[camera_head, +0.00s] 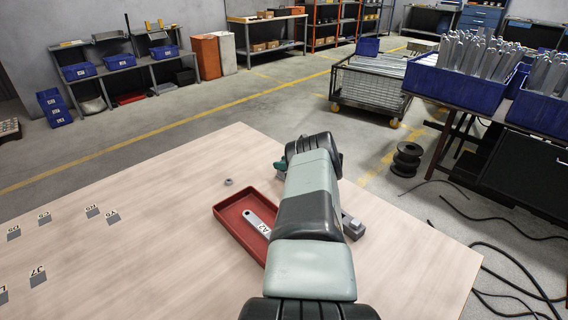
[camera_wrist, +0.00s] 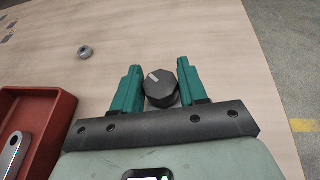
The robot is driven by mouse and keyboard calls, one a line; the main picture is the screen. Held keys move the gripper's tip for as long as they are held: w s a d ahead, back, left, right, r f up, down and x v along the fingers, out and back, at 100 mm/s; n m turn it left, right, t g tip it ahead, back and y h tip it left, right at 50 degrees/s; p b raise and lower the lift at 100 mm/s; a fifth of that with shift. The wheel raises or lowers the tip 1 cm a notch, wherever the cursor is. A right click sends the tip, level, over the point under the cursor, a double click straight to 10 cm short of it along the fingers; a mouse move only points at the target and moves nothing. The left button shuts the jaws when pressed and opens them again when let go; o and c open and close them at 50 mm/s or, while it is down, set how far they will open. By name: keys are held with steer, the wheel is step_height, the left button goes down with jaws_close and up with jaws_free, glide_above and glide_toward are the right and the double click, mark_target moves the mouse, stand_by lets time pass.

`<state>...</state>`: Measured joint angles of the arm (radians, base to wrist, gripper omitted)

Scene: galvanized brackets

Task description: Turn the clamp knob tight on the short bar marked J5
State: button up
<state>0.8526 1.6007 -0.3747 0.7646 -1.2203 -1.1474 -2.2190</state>
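In the wrist view a dark, many-sided clamp knob (camera_wrist: 160,88) with a pale mark on top stands between the two green fingers of my gripper (camera_wrist: 160,82). One finger is on each side, very close to the knob; whether they touch it is unclear. In the head view my arm covers most of the spot. A grey metal end block (camera_head: 352,226) shows to the right of my arm, and part of a green finger (camera_head: 280,165) shows on its left. I see no J5 mark.
A red tray (camera_head: 222,212) left of my arm holds a flat bar marked A2 (camera_head: 256,222). Several labelled grey marks, including J7 (camera_head: 38,278), lie on the left of the wooden table (camera_head: 150,210), which is otherwise mostly clear.

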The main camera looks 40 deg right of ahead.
steer(key=shift+c, duration=0.7)
steer(key=shift+m+h, duration=0.3)
steer(key=m+h, duration=0.2)
steer(key=h, duration=0.1)
steer(key=shift+a+m, duration=0.1)
steer(key=shift+m, duration=0.3)
steer(key=m+g+h, duration=0.1)
steer(key=m+h, duration=0.2)
steer(key=h, duration=0.1)
steer(key=shift+w+m, duration=0.1)
steer(key=shift+m, duration=0.2)
steer(key=shift+m+g+h, duration=0.5)
steer(key=shift+m+h, duration=0.2)
steer(key=shift+h, duration=0.1)
steer(key=shift+r+m+h, duration=0.1)
steer(key=shift+m+h, duration=0.2)
